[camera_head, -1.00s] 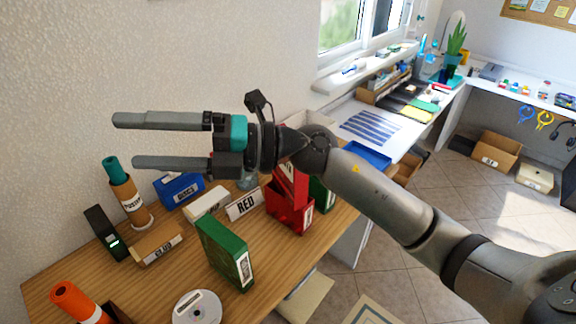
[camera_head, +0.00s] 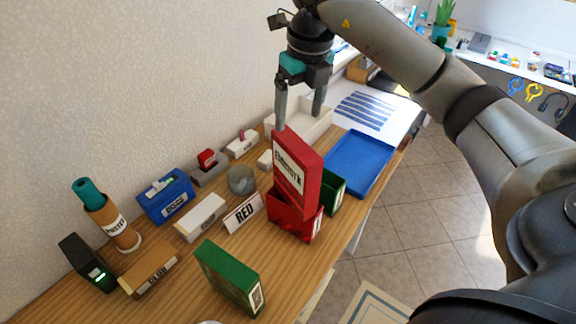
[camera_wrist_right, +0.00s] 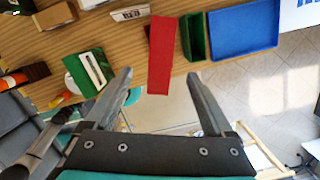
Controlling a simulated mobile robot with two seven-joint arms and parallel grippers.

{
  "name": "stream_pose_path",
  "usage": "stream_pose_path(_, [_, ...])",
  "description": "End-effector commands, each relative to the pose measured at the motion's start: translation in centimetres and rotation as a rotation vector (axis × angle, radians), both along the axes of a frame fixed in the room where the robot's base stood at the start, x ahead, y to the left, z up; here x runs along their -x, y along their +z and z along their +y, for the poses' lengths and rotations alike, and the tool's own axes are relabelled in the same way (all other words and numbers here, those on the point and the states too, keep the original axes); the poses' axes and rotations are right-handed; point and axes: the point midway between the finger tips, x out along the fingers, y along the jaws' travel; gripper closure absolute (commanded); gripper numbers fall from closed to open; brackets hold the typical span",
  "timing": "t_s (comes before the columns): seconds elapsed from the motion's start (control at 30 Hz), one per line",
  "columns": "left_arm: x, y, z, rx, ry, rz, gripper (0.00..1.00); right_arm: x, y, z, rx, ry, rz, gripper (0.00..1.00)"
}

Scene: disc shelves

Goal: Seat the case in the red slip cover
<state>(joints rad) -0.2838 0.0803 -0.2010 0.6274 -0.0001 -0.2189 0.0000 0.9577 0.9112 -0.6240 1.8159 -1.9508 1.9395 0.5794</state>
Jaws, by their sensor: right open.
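The red case (camera_head: 297,175), with a white label, stands upright but tilted in the red slip cover (camera_head: 285,215), most of its height sticking out above. How deep it sits is hidden. My right gripper (camera_head: 299,120) points down, open and empty, just above and behind the case's top. In the right wrist view the case (camera_wrist_right: 161,50) shows between and beyond the open fingers (camera_wrist_right: 160,75), apart from both. My left gripper is not in view.
A RED sign (camera_head: 243,213) stands left of the cover. A green slip cover (camera_head: 332,192) and blue tray (camera_head: 362,163) are at its right. A green case (camera_head: 230,278) stands in front. A blue box (camera_head: 166,197) and bottle (camera_head: 112,222) are along the wall.

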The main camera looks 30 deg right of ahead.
Motion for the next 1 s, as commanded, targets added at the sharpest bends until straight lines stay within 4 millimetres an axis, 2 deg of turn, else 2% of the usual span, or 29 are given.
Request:
stream_pose_path(0.23, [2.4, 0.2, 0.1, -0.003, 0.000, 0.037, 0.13, -0.5, -5.1, 0.1, -0.003, 0.003, 0.009, 0.12])
stream_pose_path(0.4, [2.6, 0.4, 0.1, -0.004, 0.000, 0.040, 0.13, -1.1, -8.0, 0.2, -0.004, 0.004, 0.006, 0.12])
stream_pose_path(0.67, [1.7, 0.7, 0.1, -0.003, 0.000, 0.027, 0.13, -1.3, -10.0, 0.1, -0.004, 0.005, 0.005, 0.12])
stream_pose_path(0.9, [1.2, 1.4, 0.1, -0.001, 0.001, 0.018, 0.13, -1.7, -13.4, -0.1, -0.005, 0.003, 0.004, 0.12])
stream_pose_path(1.0, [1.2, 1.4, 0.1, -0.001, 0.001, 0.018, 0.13, -1.9, -14.3, -0.1, -0.005, 0.005, 0.002, 0.12])
